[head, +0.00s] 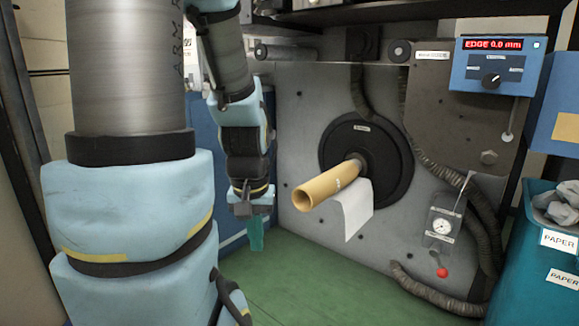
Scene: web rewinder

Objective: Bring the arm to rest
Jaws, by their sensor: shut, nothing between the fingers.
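My arm fills the left part of the head view, with light blue padded covers and grey links. My gripper (256,234) hangs down at the end of the arm, left of the tan cardboard core (325,190). Its greenish fingers point down and are shut with nothing between them. The gripper is apart from the core. The core sticks out from a black round disc (394,165) on the grey machine panel, and a white sheet of web (351,214) hangs below it.
A blue control box (496,66) reading "EDGE 0.0 mm" is at the upper right. A small gauge unit (441,226) with a red knob and corrugated hoses (483,215) sit on the panel. A teal bin (536,250) labelled PAPER stands at right. The green floor (320,295) looks clear.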

